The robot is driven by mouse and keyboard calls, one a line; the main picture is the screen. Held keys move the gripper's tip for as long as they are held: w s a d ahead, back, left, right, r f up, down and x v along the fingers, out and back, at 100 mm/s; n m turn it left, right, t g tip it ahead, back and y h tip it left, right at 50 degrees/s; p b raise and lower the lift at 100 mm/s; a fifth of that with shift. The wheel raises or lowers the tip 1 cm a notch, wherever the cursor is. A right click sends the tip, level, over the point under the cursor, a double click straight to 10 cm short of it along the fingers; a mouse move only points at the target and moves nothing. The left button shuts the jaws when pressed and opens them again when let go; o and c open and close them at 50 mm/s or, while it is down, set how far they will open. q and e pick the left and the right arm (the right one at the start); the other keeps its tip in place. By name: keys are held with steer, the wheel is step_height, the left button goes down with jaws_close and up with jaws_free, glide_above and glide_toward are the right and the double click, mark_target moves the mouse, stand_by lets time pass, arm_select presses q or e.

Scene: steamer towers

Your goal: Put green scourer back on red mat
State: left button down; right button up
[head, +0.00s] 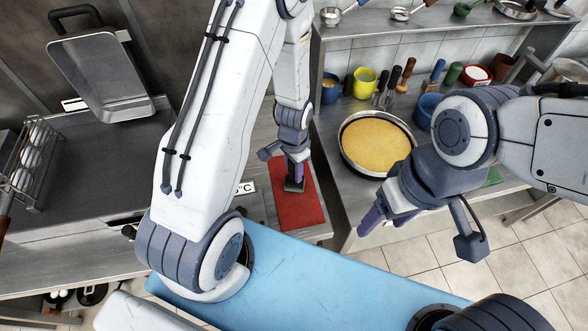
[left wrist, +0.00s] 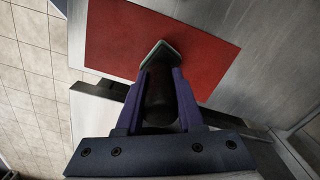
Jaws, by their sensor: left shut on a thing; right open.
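The red mat (head: 300,207) lies on the grey counter in the middle of the head view. It also fills the upper part of the left wrist view (left wrist: 120,45). My left gripper (head: 294,180) points down over the mat and is shut on the green scourer (head: 294,187). The scourer's edge shows between the fingertips in the left wrist view (left wrist: 162,52), over the mat. I cannot tell whether it touches the mat. My right gripper (head: 385,222) is open and empty, in front of the right counter.
A pan (head: 348,158) with a yellow filling stands on the right counter. Several cups and utensils stand behind it, below a shelf. A metal tray (head: 100,75) and a rack (head: 30,155) are at the left.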

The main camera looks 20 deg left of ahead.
arm_select(q)
steer(key=shift+f+b, duration=0.35)
steer(key=shift+f, duration=0.1)
steer(key=shift+c, duration=2.2)
jaws_free()
steer(key=shift+r, duration=0.55)
step_height(320, 180, up, 9)
steer(key=shift+r+b, duration=0.2)
steer(key=shift+b, duration=0.55)
steer(key=shift+r, duration=0.1)
